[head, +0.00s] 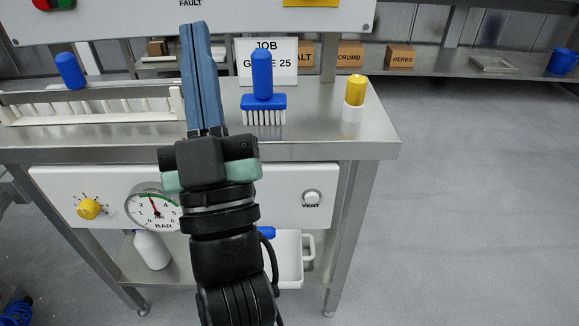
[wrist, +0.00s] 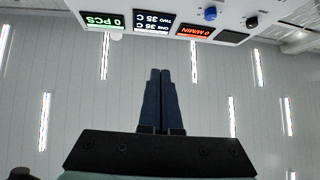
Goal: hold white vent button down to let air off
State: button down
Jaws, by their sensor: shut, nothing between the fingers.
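The white vent button (head: 312,197) sits on the white front panel (head: 283,190) under the steel bench top, at the panel's right end, above the word VENT. A round pressure gauge (head: 153,207) marked BAR is on the same panel, left of my arm, its needle between 2 and 3. My gripper (head: 193,27) points upward above the bench, left of and well above the button, touching nothing. Its blue fingers are shut together and empty. In the wrist view the closed fingers (wrist: 160,74) point toward the ceiling. My arm hides the middle of the panel.
A yellow knob (head: 89,209) is at the panel's left. On the bench stand a blue brush (head: 263,101), a yellow-capped bottle (head: 355,98), a job sign (head: 283,55) and a white rack (head: 92,110). Floor right of the bench is clear.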

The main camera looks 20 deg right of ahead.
aim_at(312, 198)
jog(key=s+d+f+m+g+h+b, duration=0.1)
jog(key=s+d+f+g+h, duration=0.1)
jog(key=f, duration=0.8)
jog(key=s+d+f+m+g+h+b, duration=0.1)
jog(key=d+f+h, duration=0.4)
jog(key=f, duration=0.5)
jog(key=s+d+f+m+g+h+b, duration=0.2)
jog(key=s+f+h, duration=0.3)
jog(key=f, duration=0.5)
jog(key=shift+d+g+h, duration=0.3)
jog(key=shift+d+h, duration=0.1)
jog(key=shift+d, duration=0.4)
jog(key=w+d+b, duration=0.2)
jog(key=w+b, duration=0.2)
jog(key=w, duration=0.4)
jog(key=shift+w+d, duration=0.2)
jog(key=shift+w+b, duration=0.1)
jog(key=shift+b, duration=0.2)
jog(key=shift+w+d, duration=0.1)
jog(key=shift+w, duration=0.2)
